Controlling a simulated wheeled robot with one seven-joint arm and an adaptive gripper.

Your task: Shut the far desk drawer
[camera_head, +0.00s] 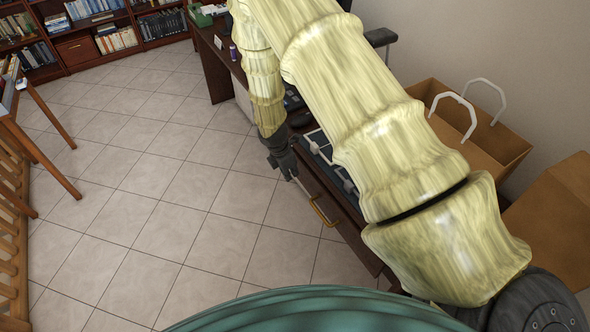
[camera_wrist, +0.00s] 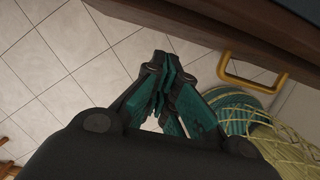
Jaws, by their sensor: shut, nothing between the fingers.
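The dark wooden desk (camera_head: 226,73) runs along the right side of the head view, largely behind my arm. A brown drawer front (camera_head: 343,213) with a brass handle (camera_head: 320,211) shows below its top. The handle also shows in the wrist view (camera_wrist: 253,82), right of my fingers. My gripper (camera_head: 294,178) is shut and empty, pointing down beside the desk's front, just beyond that handle. In the wrist view its fingertips (camera_wrist: 160,60) are together and apart from the handle. My arm hides much of the desk front, so I cannot tell the far drawer or how far it stands out.
Open tiled floor (camera_head: 150,200) lies left of the desk. A cardboard box (camera_head: 555,215) and an open brown paper bag (camera_head: 480,135) stand at the right by the wall. A wooden table (camera_head: 40,150) is at the left, and bookshelves (camera_head: 100,35) are at the back.

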